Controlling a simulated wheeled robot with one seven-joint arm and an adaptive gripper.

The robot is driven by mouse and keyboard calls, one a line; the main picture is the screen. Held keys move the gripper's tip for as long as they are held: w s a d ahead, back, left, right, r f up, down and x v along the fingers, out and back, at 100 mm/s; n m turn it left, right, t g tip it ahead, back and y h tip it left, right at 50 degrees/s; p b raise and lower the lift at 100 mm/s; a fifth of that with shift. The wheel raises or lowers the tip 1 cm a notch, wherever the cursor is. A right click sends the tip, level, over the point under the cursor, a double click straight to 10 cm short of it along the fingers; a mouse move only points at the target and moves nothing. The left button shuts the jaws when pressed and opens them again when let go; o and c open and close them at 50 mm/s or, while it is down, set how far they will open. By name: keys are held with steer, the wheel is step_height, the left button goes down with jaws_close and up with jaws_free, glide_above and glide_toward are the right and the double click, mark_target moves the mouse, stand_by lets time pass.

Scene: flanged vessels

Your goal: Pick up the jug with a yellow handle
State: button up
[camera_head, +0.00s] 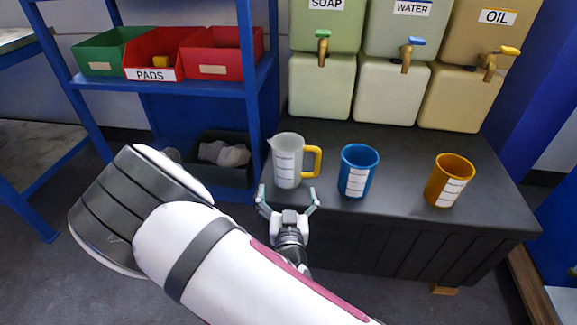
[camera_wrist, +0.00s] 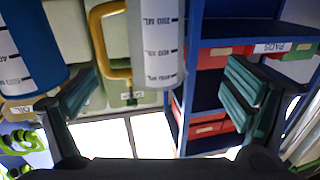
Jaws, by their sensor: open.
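The jug (camera_head: 287,161) is pale and translucent with a white scale label and a yellow handle (camera_head: 314,160) on its right side. It stands upright near the left end of the dark bench top (camera_head: 405,150). My gripper (camera_head: 288,197) is open and empty, just in front of the jug near the bench's front edge. In the wrist view the jug (camera_wrist: 152,45) appears upside down between my open fingers (camera_wrist: 155,100), toward the top of the picture, with its yellow handle (camera_wrist: 98,40) to the left. I see no contact with it.
A blue cup (camera_head: 357,171) stands right of the jug, and an orange cup (camera_head: 449,180) further right. Dispensers with taps (camera_head: 405,54) labelled SOAP, WATER and OIL stand behind. A blue shelf post (camera_head: 250,100) rises to the left, beside red bins (camera_head: 225,52).

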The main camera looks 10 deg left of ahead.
mark_target(286, 170)
steer(key=w, duration=0.2)
steer(key=w+b, duration=0.1)
steer(key=w, duration=0.1)
steer(key=w+a, duration=0.1)
steer(key=w, duration=0.2)
steer(key=shift+a, duration=0.1)
steer(key=shift+w+a+r+b, duration=0.15)
steer(key=shift+w+b, duration=0.25)
steer(key=shift+w, duration=0.6)
steer(key=shift+w+r+b, duration=0.1)
steer(key=shift+w+b, duration=0.35)
steer(key=shift+w, duration=0.55)
steer(key=shift+w+a+r+b, duration=0.15)
steer(key=shift+w+b, duration=0.25)
steer(key=shift+w, duration=0.6)
steer(key=shift+d, duration=0.1)
steer(key=c, duration=1.3)
